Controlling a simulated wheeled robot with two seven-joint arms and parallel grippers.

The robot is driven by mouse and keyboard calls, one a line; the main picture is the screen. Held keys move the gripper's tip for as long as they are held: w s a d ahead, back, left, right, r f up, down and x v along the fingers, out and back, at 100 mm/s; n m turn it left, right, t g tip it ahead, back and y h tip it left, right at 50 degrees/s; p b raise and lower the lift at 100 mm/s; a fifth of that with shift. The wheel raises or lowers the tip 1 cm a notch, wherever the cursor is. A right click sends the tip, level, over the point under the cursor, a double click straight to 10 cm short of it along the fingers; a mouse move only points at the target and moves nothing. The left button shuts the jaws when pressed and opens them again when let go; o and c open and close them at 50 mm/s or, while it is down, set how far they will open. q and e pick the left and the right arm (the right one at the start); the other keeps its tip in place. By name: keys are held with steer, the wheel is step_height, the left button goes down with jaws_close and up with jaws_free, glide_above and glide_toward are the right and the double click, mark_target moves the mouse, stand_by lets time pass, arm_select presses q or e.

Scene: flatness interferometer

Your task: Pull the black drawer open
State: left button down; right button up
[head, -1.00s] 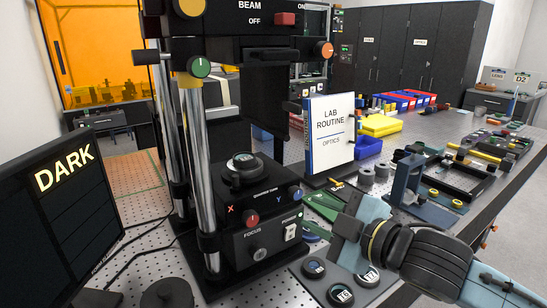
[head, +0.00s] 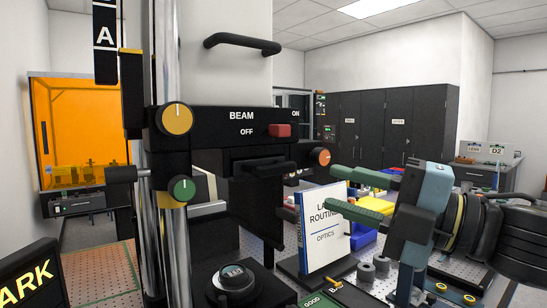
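The black drawer appears to be the dark front with a bar handle (head: 264,171) below the black beam housing (head: 225,128) of the interferometer. It looks closed, but how far it is in is hard to tell. My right gripper (head: 335,190) is to the right of that handle, with its two green fingers pointing left and spread apart. Nothing is between the fingers, and a clear gap in the picture separates them from the handle. My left gripper is not in view.
The LAB ROUTINE board (head: 326,228) stands below and behind the fingers. An orange knob (head: 320,157) and a red switch (head: 280,130) sit on the housing. Chrome posts with a yellow knob (head: 177,118) stand at left. Another black handle (head: 255,42) is above.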

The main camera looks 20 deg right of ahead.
mark_target(277, 171)
steer(key=p+x, duration=0.3)
steer(key=x, duration=0.8)
steer(key=shift+w, duration=0.2)
jaws_close()
